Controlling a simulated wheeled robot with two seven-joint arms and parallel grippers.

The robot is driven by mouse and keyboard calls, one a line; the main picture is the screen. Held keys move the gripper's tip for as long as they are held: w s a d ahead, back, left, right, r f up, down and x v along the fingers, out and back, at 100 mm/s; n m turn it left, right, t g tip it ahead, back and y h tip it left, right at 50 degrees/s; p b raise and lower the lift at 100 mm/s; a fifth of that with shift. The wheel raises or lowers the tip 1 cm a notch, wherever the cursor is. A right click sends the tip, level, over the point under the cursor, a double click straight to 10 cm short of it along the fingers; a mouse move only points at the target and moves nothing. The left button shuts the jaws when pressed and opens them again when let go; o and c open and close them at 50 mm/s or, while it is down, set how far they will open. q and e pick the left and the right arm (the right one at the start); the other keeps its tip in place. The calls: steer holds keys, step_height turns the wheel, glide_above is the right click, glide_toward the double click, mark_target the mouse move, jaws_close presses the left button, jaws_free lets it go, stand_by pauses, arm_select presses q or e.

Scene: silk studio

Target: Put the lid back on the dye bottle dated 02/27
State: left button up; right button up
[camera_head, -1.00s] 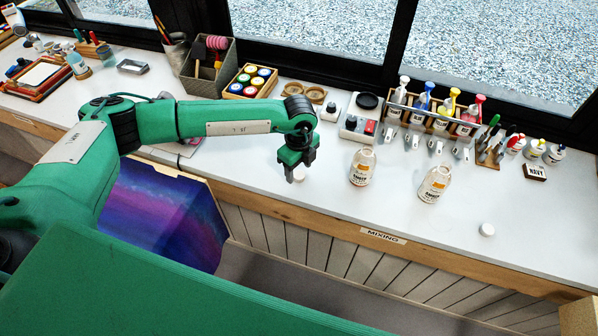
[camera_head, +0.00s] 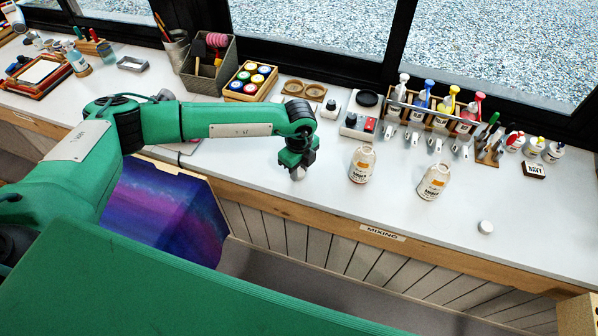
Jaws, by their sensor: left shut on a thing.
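Two clear bottles with white and orange labels stand open on the white counter, a left bottle (camera_head: 362,164) and a right bottle (camera_head: 433,181). Their dates are too small to read, so I cannot tell which is 02/27. My left gripper (camera_head: 298,172) is to the left of both bottles, low at the counter. It is shut on a small white lid (camera_head: 298,177), mostly hidden by the fingers. I cannot tell whether this lid still touches the counter. Another white lid (camera_head: 485,227) lies at the front right of the counter. My right gripper is out of view.
A digital scale (camera_head: 360,122) stands behind the left bottle. A wooden rack (camera_head: 427,112) of coloured pump bottles is at the back. A small "NAVY" block (camera_head: 535,171) is at the right. The counter (camera_head: 325,205) is clear between gripper and bottles.

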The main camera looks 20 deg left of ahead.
mark_target(299, 172)
arm_select(q)
steer(key=shift+r, duration=0.1)
step_height(299, 172, up, 20)
steer(key=b, duration=0.4)
steer(key=shift+b, duration=0.4)
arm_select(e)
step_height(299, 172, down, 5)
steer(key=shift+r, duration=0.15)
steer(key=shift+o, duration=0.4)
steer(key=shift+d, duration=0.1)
